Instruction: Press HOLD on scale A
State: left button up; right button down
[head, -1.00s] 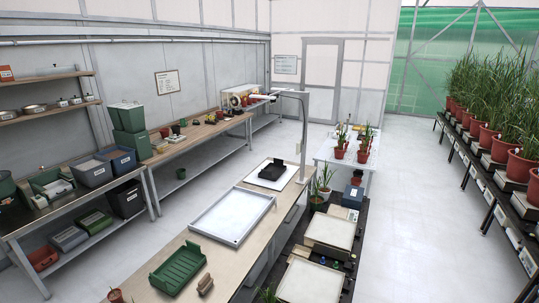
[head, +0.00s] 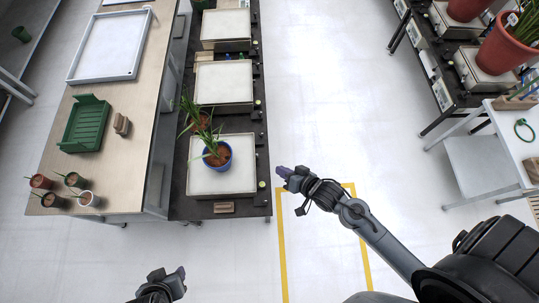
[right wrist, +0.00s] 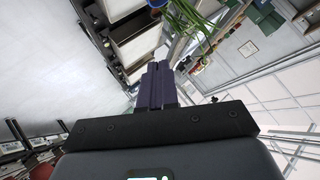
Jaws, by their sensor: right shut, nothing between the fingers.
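Three white-topped scales stand in a row on the dark bench: the nearest (head: 235,178), the middle (head: 224,82) and the far one (head: 226,30). No label shows which is scale A, and no HOLD button can be made out. A blue pot with a plant (head: 218,154) stands on the nearest scale. My right gripper (head: 279,171) is shut and empty, right of the nearest scale and apart from it. Its closed fingers (right wrist: 156,84) also show in the right wrist view. My left gripper (head: 181,277) is at the bottom edge, its jaws unclear.
The left bench holds a white tray (head: 76,76), a green crate (head: 66,138) and several small pots. Another plant (head: 196,116) stands behind the blue pot. Red-potted plants (head: 508,50) stand on scales at right. The floor between is clear, with yellow lines (head: 282,240).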

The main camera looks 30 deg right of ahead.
jog(key=w+d+f+m+t+b, duration=0.1)
jog(key=w+d+f+b, duration=0.2)
jog(key=f+b, duration=1.6)
jog(key=w+d+f+m+t+y+b, duration=0.1)
jog(key=w+d+f+b, duration=0.2)
jog(key=f+b, duration=1.5)
jog(key=w+d+f+m+t+b, duration=0.1)
jog(key=w+d+f+b, duration=0.2)
jog(key=d+f+b, duration=0.7)
notch_tip(320, 180, down, 19)
jog(key=b, duration=0.9)
jog(key=shift+w+t+y+b, duration=0.15)
jog(key=shift+t+y+b, duration=0.15)
jog(key=shift+t+y, duration=0.1)
jog(key=shift+w+r, duration=0.1)
jog(key=w+a+b, duration=0.1)
jog(key=w+a, duration=0.3)
jog(key=a, duration=0.3)
jog(key=shift+a, duration=0.3)
